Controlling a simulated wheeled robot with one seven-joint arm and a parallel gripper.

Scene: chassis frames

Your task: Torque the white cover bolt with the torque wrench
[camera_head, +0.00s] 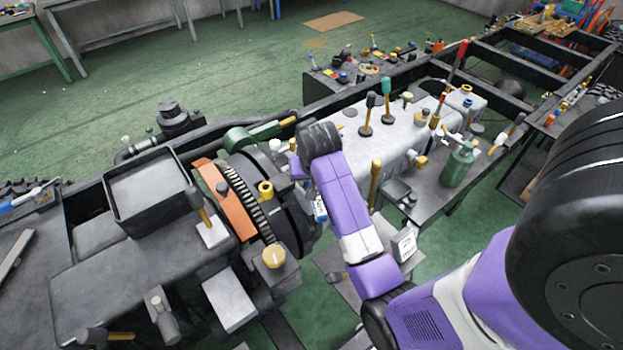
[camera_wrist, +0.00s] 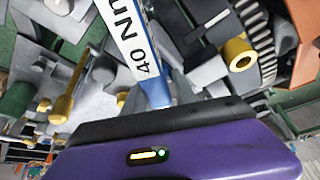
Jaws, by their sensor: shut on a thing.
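The torque wrench (camera_wrist: 130,45) shows in the wrist view as a white bar with blue edges, marked "40 Nm". Its lower end meets my gripper (camera_wrist: 160,104), which is shut on it. In the head view a small blue and white part of the wrench (camera_head: 320,209) shows beside my purple forearm. My gripper's purple side (camera_head: 297,168) is mostly hidden behind my wrist, above the toothed ring. I cannot tell which bolt is the white cover bolt, nor see the wrench's head on any bolt.
An orange plate (camera_head: 222,196) and toothed ring (camera_head: 252,205) lie left of my arm. Yellow-capped parts (camera_head: 274,257) stick up close by. Upright levers (camera_head: 386,100) rise from the grey housing behind. A green bottle (camera_head: 458,164) stands on the right shelf.

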